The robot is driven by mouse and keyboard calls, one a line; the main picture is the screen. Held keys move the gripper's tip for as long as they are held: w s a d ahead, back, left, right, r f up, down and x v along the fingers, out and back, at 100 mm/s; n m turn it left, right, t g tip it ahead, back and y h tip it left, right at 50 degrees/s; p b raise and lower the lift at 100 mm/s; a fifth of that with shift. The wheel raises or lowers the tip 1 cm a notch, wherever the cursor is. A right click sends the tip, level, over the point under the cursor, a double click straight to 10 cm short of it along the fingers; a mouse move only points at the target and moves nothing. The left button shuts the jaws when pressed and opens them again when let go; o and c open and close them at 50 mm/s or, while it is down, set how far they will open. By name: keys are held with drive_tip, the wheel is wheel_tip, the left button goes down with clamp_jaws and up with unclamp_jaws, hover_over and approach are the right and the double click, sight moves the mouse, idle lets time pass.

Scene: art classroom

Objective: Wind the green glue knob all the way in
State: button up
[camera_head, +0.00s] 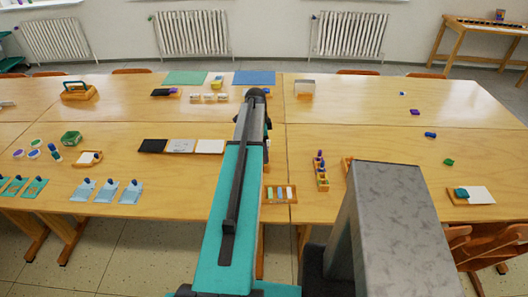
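I cannot tell for certain which thing is the green glue knob. A small wooden tray (266,201) at the front edge of the table, right of my arm, holds several short upright-looking sticks in pale, green and blue tones. A small green piece (448,162) lies alone at the right of the table. Small coloured cylinders (55,153) stand at the left. All are too small to show a knob or how far it is wound. My arm reaches forward over the table's middle; my gripper is not visible, and the arm covers part of the table.
A wooden rack (321,182) with coloured pieces stands right of the small tray. Black, grey and white sheets (182,146) lie left of my arm. Blue cards with pieces (107,197) line the front left. A grey column hides the front right. The right middle is mostly clear.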

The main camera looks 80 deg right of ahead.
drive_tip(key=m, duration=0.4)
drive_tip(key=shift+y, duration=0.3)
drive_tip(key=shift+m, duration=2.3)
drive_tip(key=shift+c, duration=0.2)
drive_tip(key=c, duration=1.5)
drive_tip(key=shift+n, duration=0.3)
